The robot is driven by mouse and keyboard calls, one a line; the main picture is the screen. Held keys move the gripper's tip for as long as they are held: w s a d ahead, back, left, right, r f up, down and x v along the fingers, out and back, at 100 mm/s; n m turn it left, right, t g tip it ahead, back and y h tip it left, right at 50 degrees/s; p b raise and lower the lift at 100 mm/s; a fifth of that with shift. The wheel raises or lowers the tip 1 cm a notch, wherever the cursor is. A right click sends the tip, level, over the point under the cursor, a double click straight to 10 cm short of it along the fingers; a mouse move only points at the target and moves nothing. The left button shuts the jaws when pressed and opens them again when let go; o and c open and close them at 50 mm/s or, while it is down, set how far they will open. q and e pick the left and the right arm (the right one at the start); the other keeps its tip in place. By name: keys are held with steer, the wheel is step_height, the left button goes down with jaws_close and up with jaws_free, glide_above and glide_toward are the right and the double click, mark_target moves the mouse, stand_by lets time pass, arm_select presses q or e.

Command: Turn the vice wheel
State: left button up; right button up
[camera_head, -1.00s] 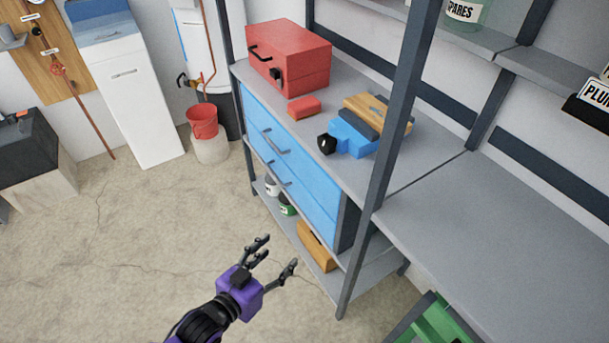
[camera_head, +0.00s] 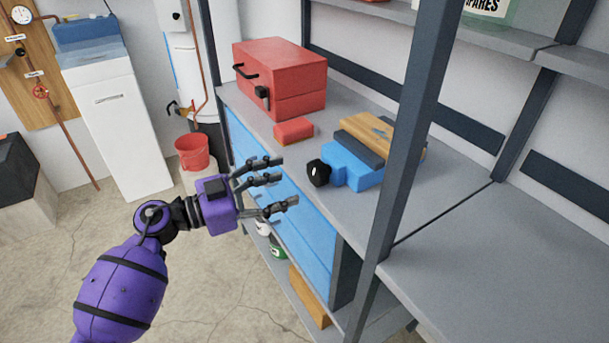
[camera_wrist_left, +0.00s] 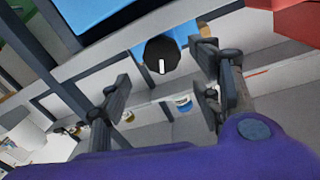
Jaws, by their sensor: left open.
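The blue vice (camera_head: 350,168) sits on the grey workbench, with a wooden block (camera_head: 385,133) lying at its back. Its black wheel (camera_head: 318,173) with a white mark faces left, toward my arm. My left gripper (camera_head: 284,184) is open and empty, to the left of the wheel and apart from it. In the left wrist view the wheel (camera_wrist_left: 160,55) shows beyond the fingers, near the middle top, between the open fingertips (camera_wrist_left: 165,75). My right gripper is in neither view.
A red toolbox (camera_head: 280,75) and a small red block (camera_head: 293,131) stand on the bench (camera_head: 300,155) left of the vice. A dark shelf post (camera_head: 400,150) rises just right of the vice. Blue drawers (camera_head: 300,225) lie below the bench edge.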

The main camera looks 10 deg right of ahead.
mark_target(313, 175)
arm_select(q)
steer(key=x, duration=0.7)
steer(key=shift+w+d, duration=0.1)
steer(key=shift+d, duration=0.3)
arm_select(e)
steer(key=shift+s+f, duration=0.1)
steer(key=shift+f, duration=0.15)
arm_select(q)
steer(key=shift+c, duration=0.2)
